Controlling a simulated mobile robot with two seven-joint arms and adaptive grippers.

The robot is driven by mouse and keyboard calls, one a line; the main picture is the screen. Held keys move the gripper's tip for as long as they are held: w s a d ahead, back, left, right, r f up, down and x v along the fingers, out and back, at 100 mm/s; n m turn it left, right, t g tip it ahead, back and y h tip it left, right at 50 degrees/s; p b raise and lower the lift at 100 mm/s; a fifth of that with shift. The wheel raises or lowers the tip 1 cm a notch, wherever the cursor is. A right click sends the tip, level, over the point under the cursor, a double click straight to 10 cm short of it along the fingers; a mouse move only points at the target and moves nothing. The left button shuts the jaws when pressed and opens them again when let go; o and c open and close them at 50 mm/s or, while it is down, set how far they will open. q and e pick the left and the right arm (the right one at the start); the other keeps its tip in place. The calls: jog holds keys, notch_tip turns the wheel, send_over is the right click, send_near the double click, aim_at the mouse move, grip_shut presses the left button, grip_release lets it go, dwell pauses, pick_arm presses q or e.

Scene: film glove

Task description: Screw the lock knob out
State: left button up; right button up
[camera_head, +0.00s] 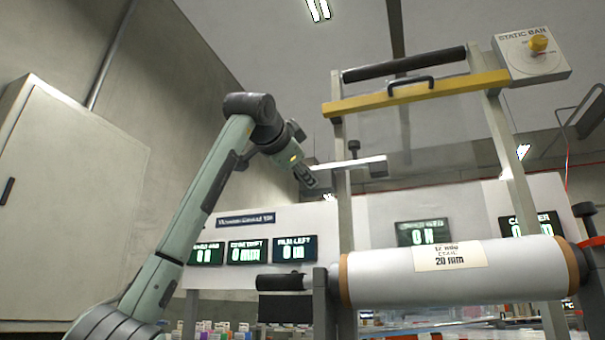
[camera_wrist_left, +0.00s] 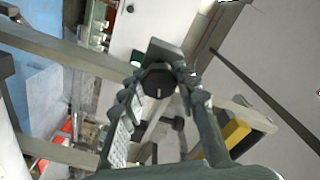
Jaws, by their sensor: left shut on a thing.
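The lock knob (camera_wrist_left: 158,80) is a round black knob with a short white line on its face. In the left wrist view it sits between the fingertips of my left gripper (camera_wrist_left: 155,88), which is shut on it. In the head view my left gripper (camera_head: 308,176) is at the left end of a pale bar (camera_head: 362,164), beside the upright frame. The held knob cannot be made out there. My right gripper is not in view.
A frame with a yellow crossbar (camera_head: 420,94) and a black roller (camera_head: 405,64) rises at right. Below is a large white film roll (camera_head: 450,272). A static bar box (camera_head: 530,57) is at top right. Another black knob (camera_head: 354,148) stands above the pale bar. A grey cabinet (camera_head: 65,200) is at left.

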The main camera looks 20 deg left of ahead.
pick_arm(q)
jog(key=shift+r+n, duration=0.2)
jog(key=shift+n, duration=0.4)
jog(key=shift+a, duration=0.1)
jog(key=o, duration=1.2)
jog(key=shift+f, duration=0.1)
jog(key=s, duration=1.2)
jog(key=shift+a, duration=0.15)
